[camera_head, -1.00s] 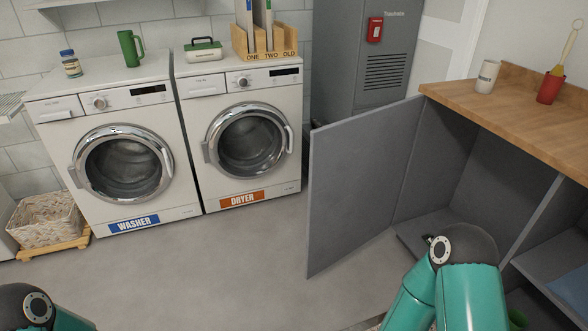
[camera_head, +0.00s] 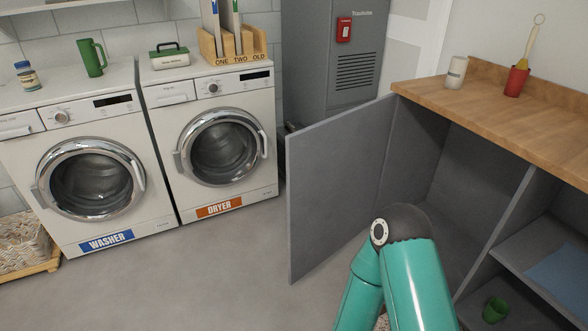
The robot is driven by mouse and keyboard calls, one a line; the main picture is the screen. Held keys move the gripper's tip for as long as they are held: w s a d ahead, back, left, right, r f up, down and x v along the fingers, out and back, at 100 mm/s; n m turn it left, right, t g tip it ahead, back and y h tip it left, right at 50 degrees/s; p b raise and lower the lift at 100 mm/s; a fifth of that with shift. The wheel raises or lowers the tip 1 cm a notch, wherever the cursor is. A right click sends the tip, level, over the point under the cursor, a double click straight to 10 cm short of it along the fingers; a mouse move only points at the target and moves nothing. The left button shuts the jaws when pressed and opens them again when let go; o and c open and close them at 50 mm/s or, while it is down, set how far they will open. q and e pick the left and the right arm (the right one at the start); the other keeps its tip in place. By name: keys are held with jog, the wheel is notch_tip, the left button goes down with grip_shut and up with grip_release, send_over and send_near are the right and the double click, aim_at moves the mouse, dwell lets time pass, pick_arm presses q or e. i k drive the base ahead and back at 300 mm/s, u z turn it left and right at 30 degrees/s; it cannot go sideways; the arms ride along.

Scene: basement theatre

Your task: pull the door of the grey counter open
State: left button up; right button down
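The grey counter with a wooden top (camera_head: 500,112) stands at the right of the head view. Its grey door (camera_head: 335,185) stands wide open, swung out toward the dryer, and the compartment behind it (camera_head: 440,190) shows bare inner walls. My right arm rises from the bottom edge in front of the open compartment and hides part of its floor. My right gripper is out of the picture, below the frame. My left arm and gripper do not show.
A washer (camera_head: 90,180) and a dryer (camera_head: 222,145) stand at the left. A grey cabinet (camera_head: 335,90) is behind the door. A green cup (camera_head: 495,309) and blue cloth (camera_head: 562,275) lie in the counter's open shelves. The floor (camera_head: 220,270) before the machines is clear.

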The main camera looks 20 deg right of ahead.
aim_at(333, 164)
jog(key=i, duration=0.9)
jog(key=z, duration=0.05)
